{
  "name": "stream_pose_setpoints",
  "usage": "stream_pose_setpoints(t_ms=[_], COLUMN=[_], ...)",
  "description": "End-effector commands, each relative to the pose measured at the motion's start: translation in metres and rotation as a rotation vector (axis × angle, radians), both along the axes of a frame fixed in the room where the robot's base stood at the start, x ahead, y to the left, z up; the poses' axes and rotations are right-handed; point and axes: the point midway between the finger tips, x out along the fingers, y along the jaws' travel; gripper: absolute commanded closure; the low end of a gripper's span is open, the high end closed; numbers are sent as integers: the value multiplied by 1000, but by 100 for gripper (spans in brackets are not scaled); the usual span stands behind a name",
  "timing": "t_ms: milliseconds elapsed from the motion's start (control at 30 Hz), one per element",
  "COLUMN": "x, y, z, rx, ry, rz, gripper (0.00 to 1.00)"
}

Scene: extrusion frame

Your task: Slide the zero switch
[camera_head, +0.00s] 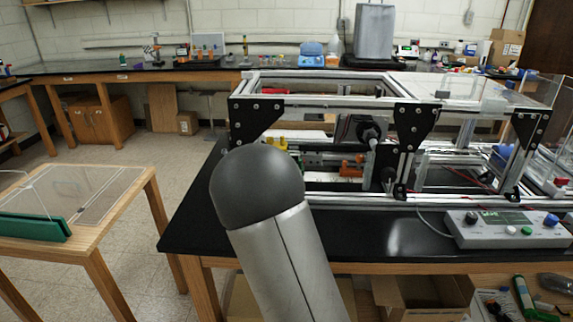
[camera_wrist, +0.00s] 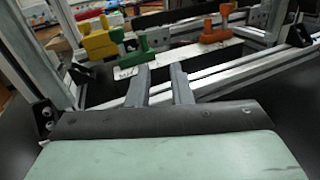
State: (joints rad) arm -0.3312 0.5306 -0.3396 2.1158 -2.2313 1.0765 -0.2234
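My gripper (camera_wrist: 157,73) is open in the wrist view, its two grey fingers apart with nothing between them. Beyond the fingertips, inside the metal frame, are a green handle-like piece (camera_wrist: 136,53), a yellow block (camera_wrist: 98,40) and an orange piece (camera_wrist: 220,30). The green piece is just beyond the left fingertip; I cannot tell whether they touch. No part is clearly marked as the zero switch, so I cannot tell which it is. In the head view the orange piece (camera_head: 352,168) shows inside the frame, and my arm hides the gripper.
The aluminium extrusion frame (camera_head: 330,103) stands on a black-topped bench (camera_head: 205,232), with bars and black corner brackets around the coloured pieces. A grey control box (camera_head: 485,238) with coloured knobs sits at the front right. A wooden table (camera_head: 90,190) stands at left, across open floor.

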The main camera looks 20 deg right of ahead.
Motion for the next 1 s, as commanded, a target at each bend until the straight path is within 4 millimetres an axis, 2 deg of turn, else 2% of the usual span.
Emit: stream_pose_setpoints(t_ms=[100, 267, 800, 1000], x=[14, 26, 113, 138], y=[9, 3, -70, -89], z=[-3, -3, -2, -2], rx=[-60, -68, -66, -65], ry=[23, 26, 25, 25], rz=[63, 73, 70, 71], gripper=[81, 81, 81, 81])
